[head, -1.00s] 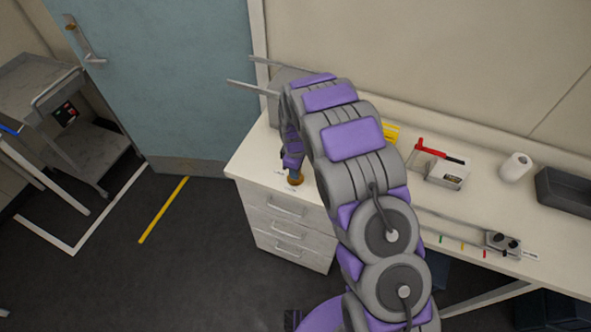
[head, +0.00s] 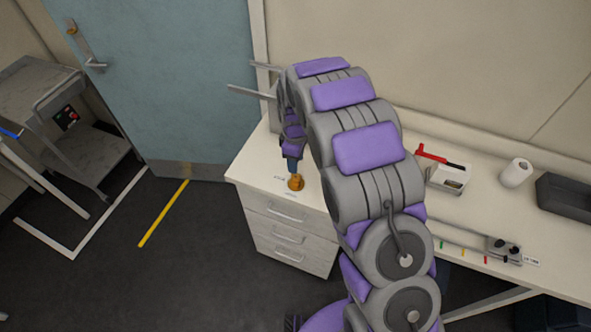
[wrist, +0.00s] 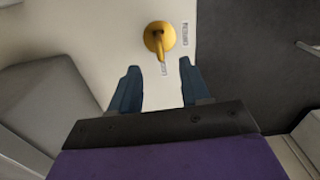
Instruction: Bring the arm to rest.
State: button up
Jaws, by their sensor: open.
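My gripper (wrist: 157,88) is open and empty in the wrist view, its two blue fingers apart with nothing between them. A yellow-orange knobbed object (wrist: 159,37) stands on the bench just beyond the fingertips, apart from them. In the head view the same object (head: 295,183) sits on the left end of the bench, just below my gripper (head: 292,164). My purple and grey arm arches over the bench from the lower right, and it hides part of the bench top.
The white bench (head: 255,164) has drawers (head: 290,235) below. A white box with a red handle (head: 449,177), a white roll (head: 516,170), a dark tray (head: 567,197) and a small grey device (head: 503,249) lie to the right. A grey cart (head: 65,115) stands left; the floor between is clear.

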notch_tip(320, 180, up, 8)
jog(key=shift+r, duration=0.15)
jog(key=s+d+r+m+b, duration=0.1)
jog(key=s+d+r+m, duration=0.4)
jog(key=s, duration=0.4)
jog(key=s+d+r+m+b, duration=0.2)
jog(key=s+d+r+m, duration=0.15)
jog(key=s+d, duration=0.45)
jog(key=s+d+f+m+b, duration=0.1)
jog(key=s+m, duration=0.2)
jog(key=s, duration=0.8)
jog(key=s+d+m+g+b, duration=0.1)
jog(key=s+d+m, duration=0.1)
jog(key=s, duration=1)
jog(key=shift+d+f+m+g+b, duration=0.2)
jog(key=shift+f+m+g+b, duration=0.15)
jog(key=shift+m, duration=0.2)
jog(key=shift+w, duration=0.1)
